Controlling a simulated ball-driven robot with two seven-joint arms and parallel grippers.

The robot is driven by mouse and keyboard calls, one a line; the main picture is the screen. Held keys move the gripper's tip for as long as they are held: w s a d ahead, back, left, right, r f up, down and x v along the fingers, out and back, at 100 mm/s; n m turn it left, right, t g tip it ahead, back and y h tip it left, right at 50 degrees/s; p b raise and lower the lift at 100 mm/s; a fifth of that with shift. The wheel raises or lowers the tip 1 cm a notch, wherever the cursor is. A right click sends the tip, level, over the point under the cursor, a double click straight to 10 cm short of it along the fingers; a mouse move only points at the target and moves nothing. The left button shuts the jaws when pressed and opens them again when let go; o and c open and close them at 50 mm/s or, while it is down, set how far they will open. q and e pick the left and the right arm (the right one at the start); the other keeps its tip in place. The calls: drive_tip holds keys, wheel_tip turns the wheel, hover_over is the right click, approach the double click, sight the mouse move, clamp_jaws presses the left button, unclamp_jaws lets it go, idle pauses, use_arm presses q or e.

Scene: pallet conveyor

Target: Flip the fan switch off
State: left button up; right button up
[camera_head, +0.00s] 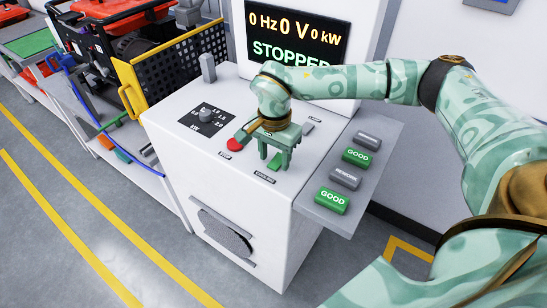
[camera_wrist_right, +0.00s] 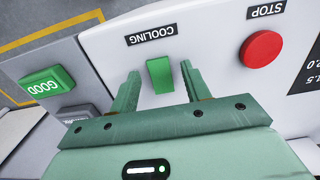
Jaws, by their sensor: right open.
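The fan switch is a green rocker (camera_head: 274,161) by the COOLING label on the white console top (camera_head: 185,120). In the wrist view the switch (camera_wrist_right: 160,75) lies between my right gripper's two fingertips, with a gap on each side. My right gripper (camera_head: 276,154) is open and empty, pointing down over the console at the switch. The head view partly hides the switch behind the fingers. I cannot tell how high the fingertips are above the panel. My left gripper is not in view.
A red STOP button (camera_head: 235,145) is close by, with a dial (camera_head: 206,114) beyond it. A screen (camera_head: 293,32) reads STOPPED with zeros. A side shelf holds GOOD (camera_head: 331,201) and REWORK (camera_head: 345,178) blocks. Left stands a yellow-framed mesh guard (camera_head: 125,88).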

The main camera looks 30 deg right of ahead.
drive_tip(key=shift+f, duration=0.2)
drive_tip(key=c, duration=1)
drive_tip(key=shift+d+r+y+p, duration=0.1)
drive_tip(key=shift+d+y+p, duration=0.1)
drive_tip(key=shift+y+p, duration=0.15)
drive_tip(key=shift+w+d+g+y, duration=0.15)
drive_tip(key=shift+g+y, duration=0.45)
drive_tip(key=shift+y, duration=0.45)
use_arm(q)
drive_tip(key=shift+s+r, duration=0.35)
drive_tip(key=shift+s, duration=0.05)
use_arm(e)
drive_tip(key=o, duration=1)
drive_tip(key=shift+r, duration=0.1)
